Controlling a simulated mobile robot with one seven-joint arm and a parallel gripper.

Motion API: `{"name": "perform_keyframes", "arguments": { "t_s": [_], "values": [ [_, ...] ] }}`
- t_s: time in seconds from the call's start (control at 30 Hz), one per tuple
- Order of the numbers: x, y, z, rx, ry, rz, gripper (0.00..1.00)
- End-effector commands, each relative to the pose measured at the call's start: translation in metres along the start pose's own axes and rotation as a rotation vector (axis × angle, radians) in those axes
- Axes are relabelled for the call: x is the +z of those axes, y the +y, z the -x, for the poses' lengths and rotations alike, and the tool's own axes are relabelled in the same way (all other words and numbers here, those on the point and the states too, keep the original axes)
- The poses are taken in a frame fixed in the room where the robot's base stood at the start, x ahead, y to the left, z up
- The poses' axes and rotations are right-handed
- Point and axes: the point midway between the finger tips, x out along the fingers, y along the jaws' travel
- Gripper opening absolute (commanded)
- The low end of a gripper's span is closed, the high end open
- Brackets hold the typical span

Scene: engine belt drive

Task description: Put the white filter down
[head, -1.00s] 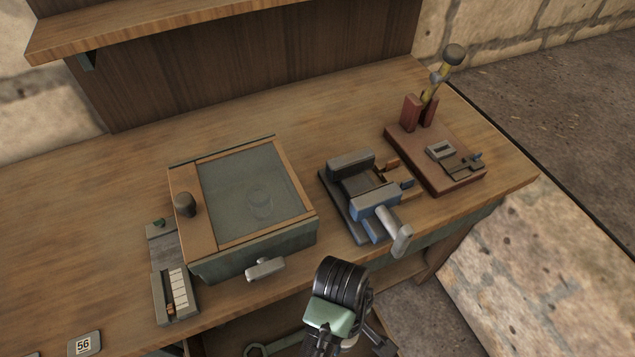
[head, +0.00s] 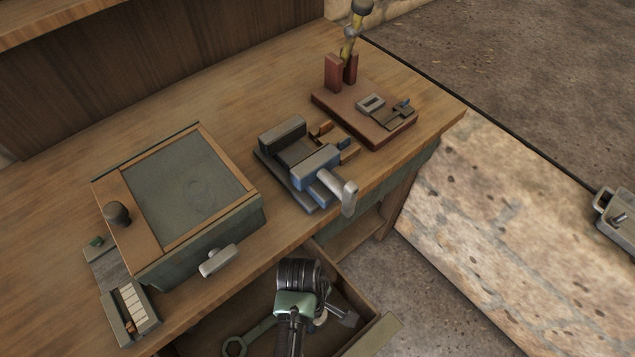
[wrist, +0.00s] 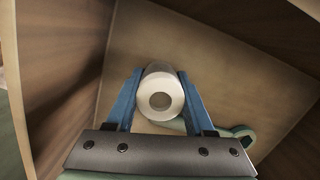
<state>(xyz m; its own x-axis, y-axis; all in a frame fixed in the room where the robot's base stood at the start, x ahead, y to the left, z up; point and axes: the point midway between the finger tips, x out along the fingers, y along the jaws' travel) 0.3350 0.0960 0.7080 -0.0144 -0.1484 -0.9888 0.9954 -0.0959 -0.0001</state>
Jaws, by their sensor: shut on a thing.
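The white filter (wrist: 161,84) is a short white cylinder with a round hole in its end face. In the wrist view my gripper (wrist: 160,78) is shut on it, one blue finger on each side. The filter is over the wooden floor of an open drawer (wrist: 128,52); I cannot tell if it touches that floor. In the head view my gripper (head: 297,312) is over the open drawer (head: 345,290) below the bench front. My own arm hides much of it there, and the filter is not clearly visible.
A green wrench (head: 245,340) lies in the drawer, and its end shows in the wrist view (wrist: 235,133). Drawer walls rise close around my gripper. On the bench (head: 75,190) stand a glass-topped box (head: 130,235), a vise (head: 315,165) and a red-brown board (head: 375,125).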

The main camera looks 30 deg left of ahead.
Motion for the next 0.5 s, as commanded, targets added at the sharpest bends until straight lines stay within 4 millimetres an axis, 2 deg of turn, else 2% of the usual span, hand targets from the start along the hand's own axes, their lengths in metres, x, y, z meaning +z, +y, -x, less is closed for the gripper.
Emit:
{"name": "perform_keyframes", "arguments": {
  "t_s": [0.2,0.23,0.37,0.5],
  "values": [
    [-0.0005,0.0002,-0.0035,0.0,0.0,0.0,0.0],
    [-0.0004,0.0001,-0.0029,0.0,0.0,0.0,0.59],
    [-0.0004,0.0001,-0.0026,0.0,0.0,0.0,0.82],
    [-0.0004,0.0001,-0.0025,0.0,0.0,0.0,0.83]
  ]
}}
